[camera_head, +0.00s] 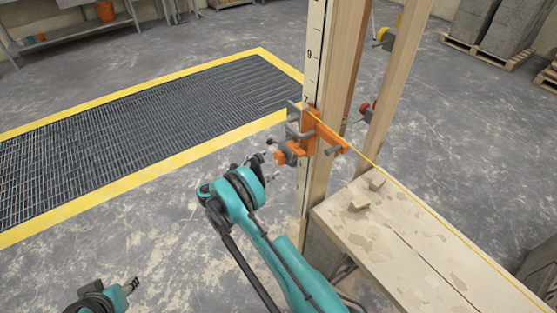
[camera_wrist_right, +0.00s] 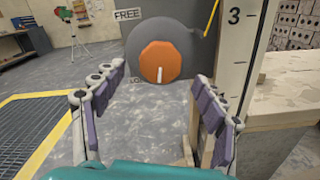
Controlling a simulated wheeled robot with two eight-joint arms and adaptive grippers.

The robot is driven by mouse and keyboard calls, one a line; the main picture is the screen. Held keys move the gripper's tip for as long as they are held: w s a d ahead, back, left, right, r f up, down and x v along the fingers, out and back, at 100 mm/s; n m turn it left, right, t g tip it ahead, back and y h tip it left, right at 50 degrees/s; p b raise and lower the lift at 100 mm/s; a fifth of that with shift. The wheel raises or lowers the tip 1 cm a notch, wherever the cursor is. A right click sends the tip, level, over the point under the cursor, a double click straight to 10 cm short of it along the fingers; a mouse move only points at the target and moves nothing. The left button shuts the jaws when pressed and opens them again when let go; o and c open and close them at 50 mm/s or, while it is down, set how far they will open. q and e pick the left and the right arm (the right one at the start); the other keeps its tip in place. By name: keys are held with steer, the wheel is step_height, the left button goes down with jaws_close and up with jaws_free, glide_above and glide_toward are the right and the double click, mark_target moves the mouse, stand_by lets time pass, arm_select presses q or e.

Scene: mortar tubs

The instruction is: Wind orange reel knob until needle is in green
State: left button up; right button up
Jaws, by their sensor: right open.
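The orange reel knob (camera_wrist_right: 160,62) is an eight-sided block with a short white mark near its lower middle. It sits on a round grey disc (camera_wrist_right: 142,38). In the head view the knob (camera_head: 281,156) shows small, at the left of an orange bracket (camera_head: 322,128) on a wooden post. My right gripper (camera_head: 266,168) is open just short of the knob, in front and to its left. In the right wrist view its two fingers are spread, with the knob between and beyond them. My left gripper (camera_head: 132,286) is at the lower left, away from the reel. I cannot make out a needle or green band.
A yellow line (camera_head: 400,181) runs from the bracket over a pale masonry top (camera_head: 375,235) at the right. A numbered staff (camera_head: 314,50) stands along the post. A yellow-edged floor grating (camera_head: 140,125) lies at the left. The floor between is clear.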

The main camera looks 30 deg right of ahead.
mark_target(277, 160)
steer(key=d, duration=0.1)
steer(key=d+b, duration=0.1)
steer(key=d, duration=0.3)
steer(key=shift+w+d, duration=0.2)
steer(key=shift+w, duration=0.05)
steer(key=c, duration=1.2)
